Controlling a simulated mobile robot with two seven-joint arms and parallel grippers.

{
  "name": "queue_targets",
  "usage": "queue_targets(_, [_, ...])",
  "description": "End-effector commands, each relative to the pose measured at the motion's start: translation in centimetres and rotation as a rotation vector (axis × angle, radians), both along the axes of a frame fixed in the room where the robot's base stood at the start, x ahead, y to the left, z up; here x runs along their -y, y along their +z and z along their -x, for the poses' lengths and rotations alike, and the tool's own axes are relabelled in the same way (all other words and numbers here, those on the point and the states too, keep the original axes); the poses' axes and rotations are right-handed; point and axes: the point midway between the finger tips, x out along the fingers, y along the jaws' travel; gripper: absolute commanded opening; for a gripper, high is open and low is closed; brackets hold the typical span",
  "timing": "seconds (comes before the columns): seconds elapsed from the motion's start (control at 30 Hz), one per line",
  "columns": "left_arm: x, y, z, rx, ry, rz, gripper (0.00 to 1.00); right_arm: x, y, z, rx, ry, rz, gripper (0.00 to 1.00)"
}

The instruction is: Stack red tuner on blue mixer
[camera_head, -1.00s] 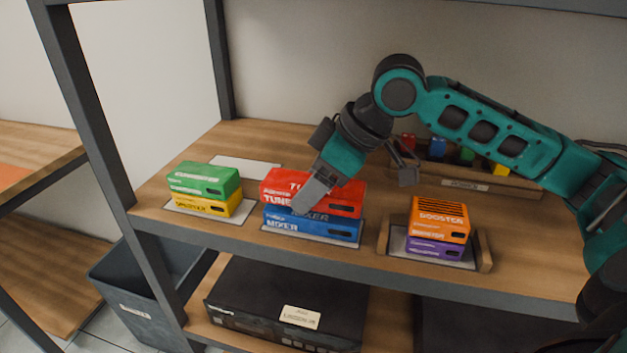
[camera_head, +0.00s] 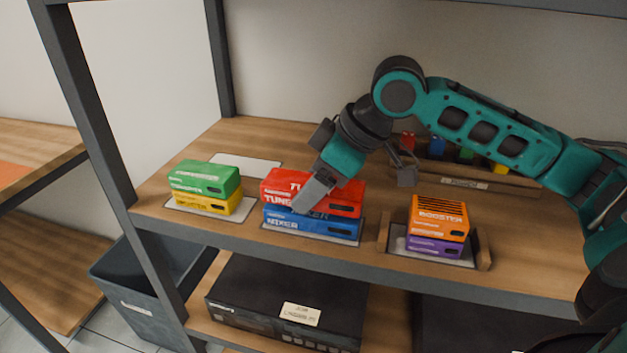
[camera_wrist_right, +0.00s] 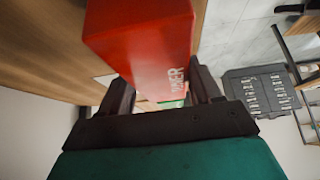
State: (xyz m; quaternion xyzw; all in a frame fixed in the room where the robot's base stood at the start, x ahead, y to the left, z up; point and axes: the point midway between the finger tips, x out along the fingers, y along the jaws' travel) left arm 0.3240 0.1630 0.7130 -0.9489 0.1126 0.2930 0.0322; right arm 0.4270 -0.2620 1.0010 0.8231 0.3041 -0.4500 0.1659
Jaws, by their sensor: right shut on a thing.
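The red tuner (camera_head: 346,199) sits on top of the blue mixer (camera_head: 335,228) on the wooden shelf, its edges roughly in line with the mixer's. My right gripper (camera_head: 303,206) reaches down over the tuner from behind and is shut on it. In the right wrist view the tuner (camera_wrist_right: 140,35) lies between the two fingers (camera_wrist_right: 160,95). The gripper hides the middle of the tuner and part of the mixer's top edge. My left gripper is not in view.
A green box (camera_head: 203,177) on a yellow box (camera_head: 207,202) stands to the left. An orange box (camera_head: 438,218) on a purple box (camera_head: 434,247) stands at right between low wooden sides. A white mat (camera_head: 246,165) lies bare behind.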

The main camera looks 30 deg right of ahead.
Motion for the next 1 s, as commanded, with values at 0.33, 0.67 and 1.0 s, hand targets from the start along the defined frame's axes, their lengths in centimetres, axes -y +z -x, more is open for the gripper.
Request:
queue_targets(0.33, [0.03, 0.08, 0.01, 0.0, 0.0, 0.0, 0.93, 0.0, -0.46, -0.03, 0.002, 0.0, 0.0, 0.24])
queue_targets(0.67, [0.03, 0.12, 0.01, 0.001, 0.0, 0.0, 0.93, 0.01, -0.84, -0.02, 0.003, 0.0, 0.0, 0.24])
queue_targets(1.0, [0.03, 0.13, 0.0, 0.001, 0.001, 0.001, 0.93, 0.01, -0.83, -0.02, 0.002, 0.0, 0.0, 0.79])
